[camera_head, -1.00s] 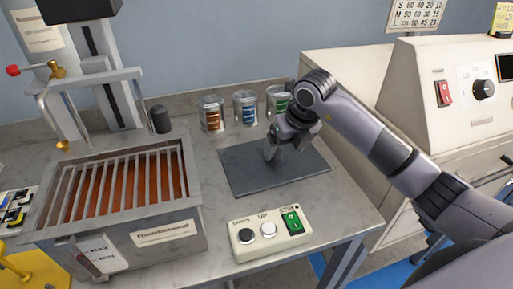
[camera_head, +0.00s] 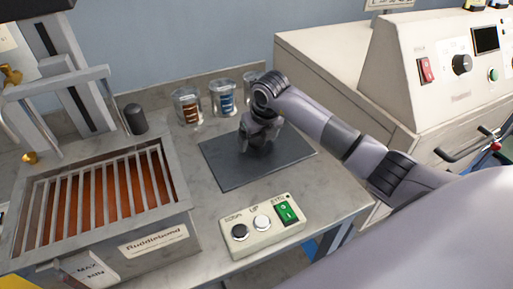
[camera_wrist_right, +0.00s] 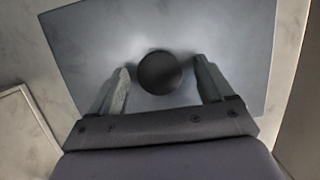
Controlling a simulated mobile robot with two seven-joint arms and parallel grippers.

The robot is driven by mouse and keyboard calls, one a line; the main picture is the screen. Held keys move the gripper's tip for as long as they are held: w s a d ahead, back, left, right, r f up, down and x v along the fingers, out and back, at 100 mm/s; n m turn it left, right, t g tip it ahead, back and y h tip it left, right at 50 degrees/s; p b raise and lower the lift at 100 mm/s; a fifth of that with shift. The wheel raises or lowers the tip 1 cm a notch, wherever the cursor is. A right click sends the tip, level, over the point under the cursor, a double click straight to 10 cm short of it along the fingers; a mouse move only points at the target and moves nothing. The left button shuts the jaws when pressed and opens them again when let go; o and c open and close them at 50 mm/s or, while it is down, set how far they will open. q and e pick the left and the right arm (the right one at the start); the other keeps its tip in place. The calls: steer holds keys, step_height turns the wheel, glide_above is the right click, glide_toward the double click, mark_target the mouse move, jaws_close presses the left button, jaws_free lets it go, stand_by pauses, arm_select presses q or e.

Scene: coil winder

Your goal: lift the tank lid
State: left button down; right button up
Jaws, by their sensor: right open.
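The tank lid (camera_head: 225,168) is a dark grey flat plate lying on the bench top right of the tank. In the right wrist view the lid (camera_wrist_right: 215,30) has a round black knob (camera_wrist_right: 159,72) at its middle. My right gripper (camera_head: 257,150) is over the lid's middle, pointing down. In the wrist view its open fingers stand on either side of the knob, with gaps showing. The knob is hidden in the head view. The tank (camera_head: 192,248) is a grey metal box at the left, its top open, with bars over orange-brown contents. My left gripper is not in view.
A control box (camera_head: 262,229) with buttons and a green switch sits in front of the lid. Jars with coloured coils (camera_head: 188,108) stand behind it, near a black cylinder (camera_head: 136,119). A cream machine (camera_head: 350,85) stands at the right.

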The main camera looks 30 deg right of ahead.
steer(key=c, duration=1.4)
steer(key=shift+r, duration=0.1)
jaws_close()
